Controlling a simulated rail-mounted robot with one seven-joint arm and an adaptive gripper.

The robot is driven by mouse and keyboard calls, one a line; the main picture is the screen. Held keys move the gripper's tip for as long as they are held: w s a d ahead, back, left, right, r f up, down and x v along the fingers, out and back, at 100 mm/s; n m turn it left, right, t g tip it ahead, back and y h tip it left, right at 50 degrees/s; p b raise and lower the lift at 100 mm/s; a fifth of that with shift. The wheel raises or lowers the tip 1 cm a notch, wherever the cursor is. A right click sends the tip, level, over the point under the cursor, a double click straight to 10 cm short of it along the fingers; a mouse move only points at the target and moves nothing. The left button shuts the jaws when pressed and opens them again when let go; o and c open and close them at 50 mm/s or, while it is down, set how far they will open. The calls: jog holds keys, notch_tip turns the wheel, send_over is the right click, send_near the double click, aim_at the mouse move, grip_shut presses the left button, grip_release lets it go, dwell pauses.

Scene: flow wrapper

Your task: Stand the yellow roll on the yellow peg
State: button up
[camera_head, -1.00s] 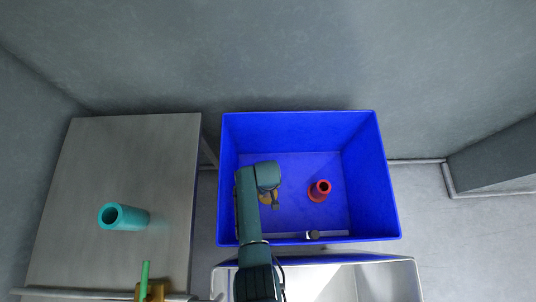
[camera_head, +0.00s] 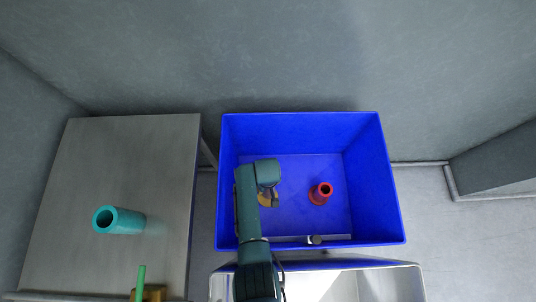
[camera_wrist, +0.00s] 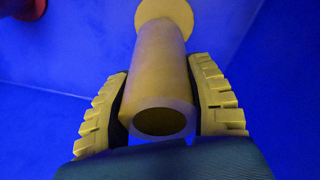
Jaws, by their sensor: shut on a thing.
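The yellow roll (camera_wrist: 160,62) is a hollow tube held between the two yellow ribbed fingers of my gripper (camera_wrist: 163,112) in the wrist view. Its open end faces the camera and looks dark inside. A wider yellow disc (camera_wrist: 164,10), apparently the yellow peg's base, shows at the roll's far end. The disc also shows as a yellow patch in the blue bin (camera_head: 266,200) in the head view, partly covered by my arm. The peg's shaft is hidden, and I cannot tell whether the roll is around it or just above it.
The blue bin (camera_head: 362,145) surrounds my gripper with high walls. A red roll (camera_head: 320,192) stands on a red base to the right inside it.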

jog(key=s+f, duration=0.2)
jog(key=f, duration=0.1)
jog(key=shift+d, duration=0.15)
jog(key=o, duration=1.3)
jog(key=shift+w+r+p, duration=0.2)
jog(key=shift+r+p, duration=0.2)
jog(key=shift+r, duration=0.05)
jog(key=r+p, duration=0.3)
jog(key=s+r+p, duration=0.1)
jog(key=r+p, duration=0.2)
jog(key=shift+s+r, duration=0.15)
jog(key=shift+r, duration=0.15)
jog(key=shift+s+r+p, duration=0.1)
jog(key=shift+r+p, duration=0.5)
jog(key=shift+p, duration=0.2)
